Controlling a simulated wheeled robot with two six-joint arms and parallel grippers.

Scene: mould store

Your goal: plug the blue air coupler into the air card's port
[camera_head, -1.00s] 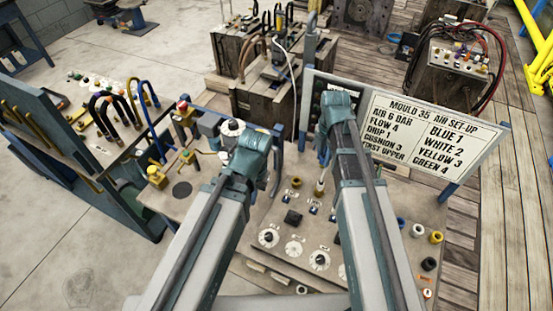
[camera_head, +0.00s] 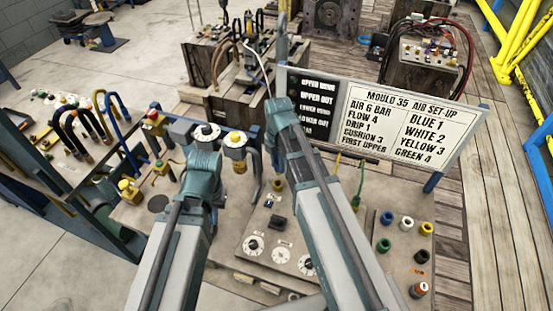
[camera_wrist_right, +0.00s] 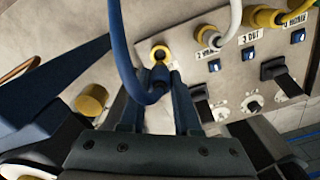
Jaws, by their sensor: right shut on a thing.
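The blue air coupler (camera_wrist_right: 160,77) is between the fingers of my right gripper (camera_wrist_right: 158,84) in the right wrist view, its blue hose looping up past it. The gripper is shut on it. Just beyond its tip is a brass-ringed port (camera_wrist_right: 160,54) on the pale air card (camera_wrist_right: 185,72); the dark opening still shows. I cannot tell whether tip and ring touch. In the head view the air card (camera_head: 269,246) with its dials lies between my arms. My right fingers are hidden there behind the arm. My left gripper (camera_head: 203,165) is left of the card, its fingers hidden.
A white hose (camera_wrist_right: 235,25) and yellow fittings (camera_wrist_right: 258,17) stand right of the port, beside switches and black levers (camera_wrist_right: 272,70). A set-up sign (camera_head: 405,120) stands behind the bench. Regulators (camera_head: 236,143) are close to my left wrist. Loose coloured fittings (camera_head: 406,222) lie at right.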

